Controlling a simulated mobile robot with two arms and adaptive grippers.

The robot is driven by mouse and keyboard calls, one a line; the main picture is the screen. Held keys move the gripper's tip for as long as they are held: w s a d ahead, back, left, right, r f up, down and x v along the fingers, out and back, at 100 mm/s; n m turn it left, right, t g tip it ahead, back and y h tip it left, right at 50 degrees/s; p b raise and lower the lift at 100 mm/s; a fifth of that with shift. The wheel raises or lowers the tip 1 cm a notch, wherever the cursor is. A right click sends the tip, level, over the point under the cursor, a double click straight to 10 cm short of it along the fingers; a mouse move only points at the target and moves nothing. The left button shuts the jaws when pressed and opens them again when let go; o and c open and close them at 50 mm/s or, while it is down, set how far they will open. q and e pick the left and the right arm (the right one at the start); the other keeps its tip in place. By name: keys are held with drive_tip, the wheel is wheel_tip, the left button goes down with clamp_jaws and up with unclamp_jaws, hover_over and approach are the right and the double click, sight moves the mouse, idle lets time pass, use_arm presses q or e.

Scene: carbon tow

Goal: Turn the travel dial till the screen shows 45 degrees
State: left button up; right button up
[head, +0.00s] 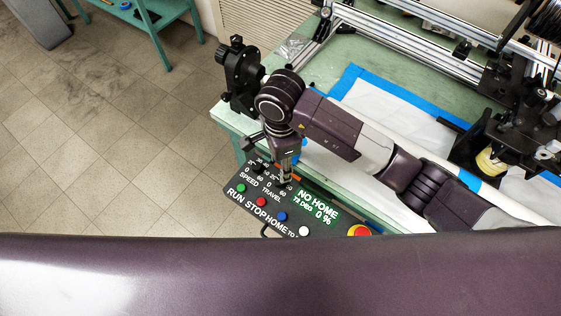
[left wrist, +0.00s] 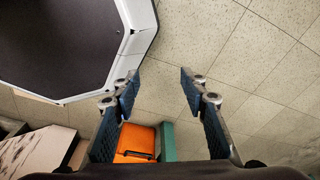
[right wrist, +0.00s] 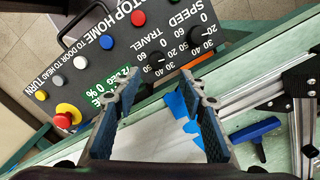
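The dark control box (head: 270,212) sits at the green table's edge. Its screen (head: 316,205) reads NO HOME, 72 DEG, 0 %. My right gripper (head: 287,179) points down over the TRAVEL scale and hides most of the travel dial in the head view. In the right wrist view, my right gripper (right wrist: 161,78) is open, its fingertips apart near the TRAVEL numbers; contact with the dial cannot be told. One finger partly covers the screen (right wrist: 103,90). The speed dial (right wrist: 195,38) is beside the TRAVEL scale. My left gripper (left wrist: 160,74) is open and empty, above the floor.
The box carries several coloured buttons and a red-yellow stop knob (head: 359,230). A metal frame (head: 390,40) and white sheet edged in blue tape (head: 352,75) are on the table. An orange case (left wrist: 136,143) and a dark-topped white-edged object (left wrist: 70,40) appear near my left gripper.

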sight(279, 182)
drive_tip(key=f, duration=0.2)
drive_tip(key=s+f, duration=0.1)
drive_tip(key=shift+s+f+p, duration=0.15)
drive_tip(key=shift+f+p, duration=0.25)
drive_tip(key=shift+w+f, duration=0.15)
drive_tip(key=shift+f, duration=0.4)
drive_tip(key=shift+w+f, duration=0.15)
drive_tip(key=shift+f, duration=0.7)
drive_tip(key=c, duration=0.7)
clamp_jaws()
use_arm(q)
drive_tip(key=shift+g, duration=0.3)
drive_tip(key=s, duration=0.2)
drive_tip(key=s+r, duration=0.1)
drive_tip(key=s, duration=0.1)
drive_tip(key=shift+s+a, duration=0.15)
drive_tip(key=shift+s, duration=0.05)
